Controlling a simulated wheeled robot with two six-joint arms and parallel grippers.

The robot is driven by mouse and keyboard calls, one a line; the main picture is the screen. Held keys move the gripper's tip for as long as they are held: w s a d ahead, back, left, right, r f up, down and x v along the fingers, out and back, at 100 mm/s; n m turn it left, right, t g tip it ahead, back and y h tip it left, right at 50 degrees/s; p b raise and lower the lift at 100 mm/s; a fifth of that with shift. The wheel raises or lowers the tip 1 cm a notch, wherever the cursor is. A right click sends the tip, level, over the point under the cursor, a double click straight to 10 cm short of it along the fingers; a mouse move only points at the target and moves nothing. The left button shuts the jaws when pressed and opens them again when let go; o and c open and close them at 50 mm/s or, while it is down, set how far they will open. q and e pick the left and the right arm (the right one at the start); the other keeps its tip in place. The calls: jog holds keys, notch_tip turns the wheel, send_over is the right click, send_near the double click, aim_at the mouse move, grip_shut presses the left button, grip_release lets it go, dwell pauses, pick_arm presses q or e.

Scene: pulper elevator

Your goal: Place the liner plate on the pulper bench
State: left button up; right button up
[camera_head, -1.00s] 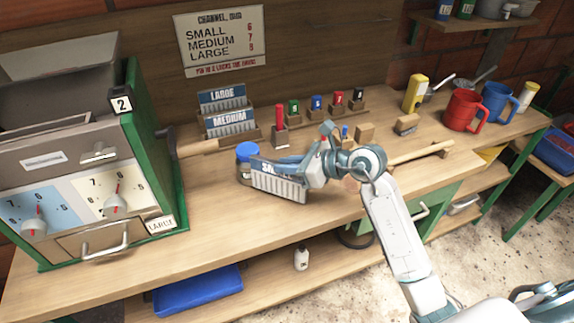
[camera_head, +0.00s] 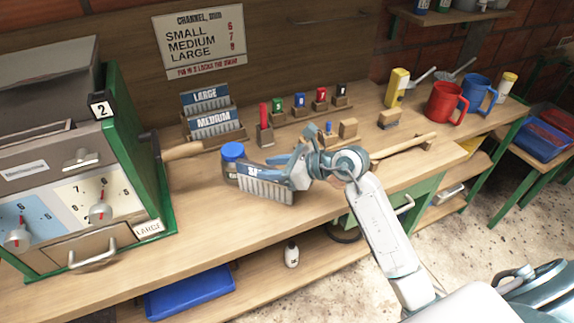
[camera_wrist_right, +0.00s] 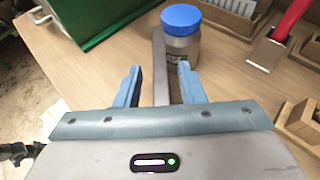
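The small liner plate (camera_head: 265,189), a ribbed grey plate with a blue label band, is upright on its long edge at the middle of the pulper bench (camera_head: 225,205), just in front of a blue-lidded jar (camera_head: 232,165). My right gripper (camera_head: 300,168) is at the plate's right end. In the right wrist view the plate (camera_wrist_right: 160,65) runs edge-on between the two fingers (camera_wrist_right: 160,80), with a narrow gap on each side, so the gripper looks open around it. The plate's lower edge looks at or close to the bench top. My left gripper is not in view.
The green pulper (camera_head: 140,160) stands at the left. LARGE and MEDIUM plates (camera_head: 213,122) sit in a rack behind, beside coloured markers (camera_head: 300,103). Red (camera_head: 445,103) and blue mugs stand at the right. The bench front left of the plate is clear.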

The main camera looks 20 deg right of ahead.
jog(key=shift+s+d+r, duration=0.1)
jog(key=shift+s+d, duration=0.1)
jog(key=shift+d, duration=0.1)
jog(key=b+v, duration=0.2)
jog(key=v, duration=0.9)
jog(key=shift+b, duration=0.4)
jog(key=shift+s+r, duration=0.1)
jog(key=shift+s, duration=0.05)
dwell(4.1)
